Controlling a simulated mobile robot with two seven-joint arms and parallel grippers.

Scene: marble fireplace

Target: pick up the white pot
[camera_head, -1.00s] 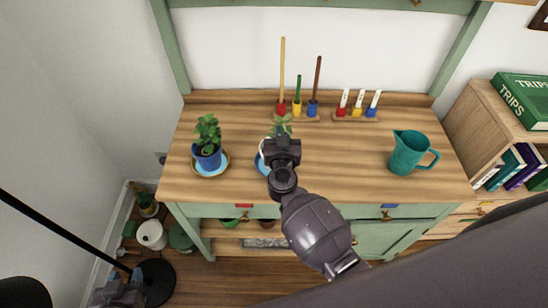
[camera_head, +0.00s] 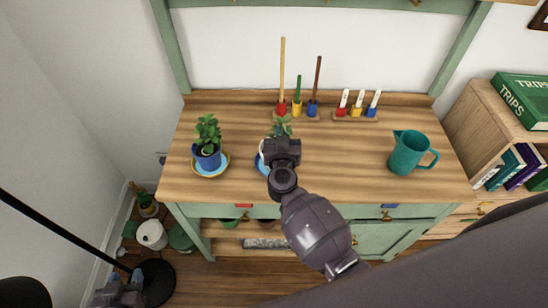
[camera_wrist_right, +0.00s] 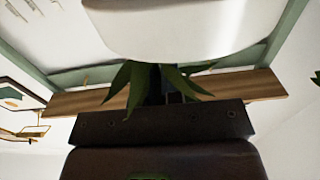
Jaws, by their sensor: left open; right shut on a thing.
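The white pot (camera_wrist_right: 180,30) fills the top of the right wrist view, with green leaves hanging by it. In the head view only a thin white edge of it (camera_head: 262,147) and some leaves (camera_head: 281,127) show, since my right gripper (camera_head: 284,145) covers most of it. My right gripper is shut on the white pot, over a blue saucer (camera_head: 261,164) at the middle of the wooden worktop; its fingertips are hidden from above. I cannot tell if the pot touches the saucer. My left gripper (camera_head: 118,290) is open and low at the bottom left, away from the worktop.
A blue pot (camera_head: 208,158) with a plant stands on a saucer at the left. A teal jug (camera_head: 408,152) stands at the right. Several coloured brushes and pegs stand in holders behind (camera_head: 298,116). The worktop (camera_head: 345,165) between pot and jug is clear. A white container (camera_head: 152,235) is on the floor.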

